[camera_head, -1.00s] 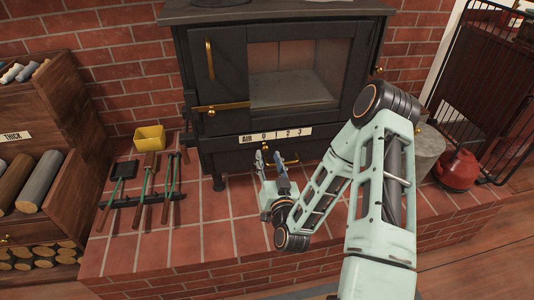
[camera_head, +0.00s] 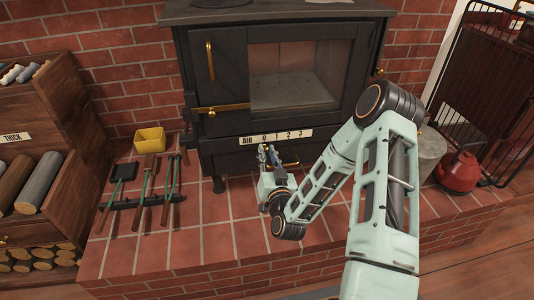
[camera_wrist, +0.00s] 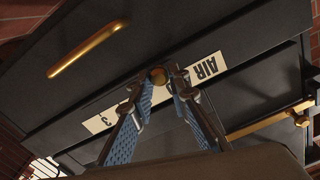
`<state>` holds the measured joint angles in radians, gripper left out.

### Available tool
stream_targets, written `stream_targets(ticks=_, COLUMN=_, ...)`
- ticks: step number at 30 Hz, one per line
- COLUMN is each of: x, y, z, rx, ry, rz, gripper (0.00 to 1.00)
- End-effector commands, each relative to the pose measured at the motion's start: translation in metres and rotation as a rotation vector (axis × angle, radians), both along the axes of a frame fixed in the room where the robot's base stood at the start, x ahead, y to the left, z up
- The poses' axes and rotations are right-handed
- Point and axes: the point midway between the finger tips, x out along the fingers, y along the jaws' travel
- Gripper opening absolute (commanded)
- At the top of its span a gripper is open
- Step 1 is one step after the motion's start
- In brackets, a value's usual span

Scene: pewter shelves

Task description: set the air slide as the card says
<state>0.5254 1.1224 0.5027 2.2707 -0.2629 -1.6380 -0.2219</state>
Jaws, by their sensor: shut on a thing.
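The black stove (camera_head: 225,125) has a pale air scale (camera_head: 290,134) marked AIR, 0, 1, 2, 3 below its glass door. In the wrist view the scale (camera_wrist: 207,68) appears tilted and turned over, with AIR at right and 3 at left. The air slide's round brass knob (camera_wrist: 158,75) sits between my fingertips. My gripper (camera_head: 267,149) is shut on this knob, just below the scale near the 0 in the head view. The fingers hide the middle of the scale in the wrist view. I see no readable setting card.
A brass bar handle (camera_wrist: 87,48) is close to my gripper, on the panel below the scale. A red kettle (camera_head: 458,172) is at right.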

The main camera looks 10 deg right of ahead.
Motion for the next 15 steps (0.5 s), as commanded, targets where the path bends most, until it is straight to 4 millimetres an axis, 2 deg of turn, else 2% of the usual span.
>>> stream_targets(ticks=8, x=0.000, y=-0.001, z=-0.001, rx=0.000, ry=0.001, rz=-0.001, gripper=0.00)
stream_targets(ticks=15, x=0.000, y=-0.034, z=-0.001, rx=-0.004, ry=0.000, rz=-0.002, gripper=0.00)
